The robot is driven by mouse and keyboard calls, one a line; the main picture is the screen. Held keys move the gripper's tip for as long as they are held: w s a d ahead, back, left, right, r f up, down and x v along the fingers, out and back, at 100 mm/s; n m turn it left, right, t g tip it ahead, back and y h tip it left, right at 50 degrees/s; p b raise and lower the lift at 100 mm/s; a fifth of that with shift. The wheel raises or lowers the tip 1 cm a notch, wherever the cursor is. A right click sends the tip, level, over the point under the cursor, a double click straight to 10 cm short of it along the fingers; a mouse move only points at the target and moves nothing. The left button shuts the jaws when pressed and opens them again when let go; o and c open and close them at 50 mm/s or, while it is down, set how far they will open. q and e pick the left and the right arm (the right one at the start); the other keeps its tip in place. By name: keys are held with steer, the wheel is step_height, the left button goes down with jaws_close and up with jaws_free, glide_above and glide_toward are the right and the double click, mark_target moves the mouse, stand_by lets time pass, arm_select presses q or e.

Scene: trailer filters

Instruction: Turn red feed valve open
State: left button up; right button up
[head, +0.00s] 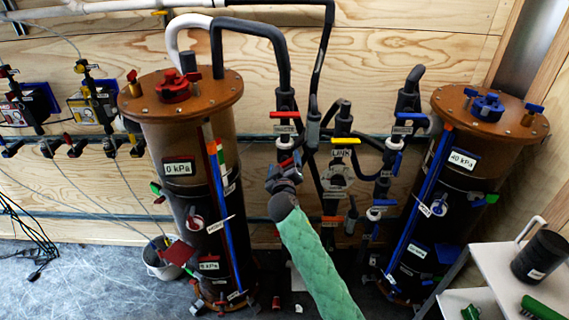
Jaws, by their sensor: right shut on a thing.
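My right arm, in a green sleeve, reaches up from the bottom of the head view to the pipework right of the left filter column. Its dark gripper (284,172) is shut at a red valve handle (286,161), which shows just above the fingers. The gripper hides much of this valve, so the handle's exact angle is unclear. Another red handle (286,114) lies crosswise on the same pipe higher up, above a small label that I cannot read. The left column (160,120) has a red cap on its brown lid. My left gripper is not in view.
A yellow handle (345,140) and blue handles (410,115) sit on neighbouring pipes. The right column (470,150) has a blue cap. A white cart (490,262) with a black canister stands front right. A bucket (160,262) and cables lie at left.

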steer(key=shift+n, duration=1)
steer(key=n+p, duration=0.1)
steer(key=n, duration=0.1)
steer(key=shift+n, duration=0.3)
steer(key=n+p, duration=0.1)
steer(key=n, duration=0.2)
steer(key=shift+a+p, duration=0.1)
steer(key=shift+p, duration=0.25)
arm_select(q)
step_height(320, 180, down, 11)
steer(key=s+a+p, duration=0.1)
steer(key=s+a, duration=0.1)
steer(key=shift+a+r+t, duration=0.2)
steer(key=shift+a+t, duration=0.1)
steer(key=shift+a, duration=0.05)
arm_select(e)
steer(key=shift+f+n, duration=0.2)
steer(key=shift+n, duration=1.5)
steer(key=o, duration=0.9)
steer(key=shift+a, duration=0.1)
steer(key=shift+o, duration=0.2)
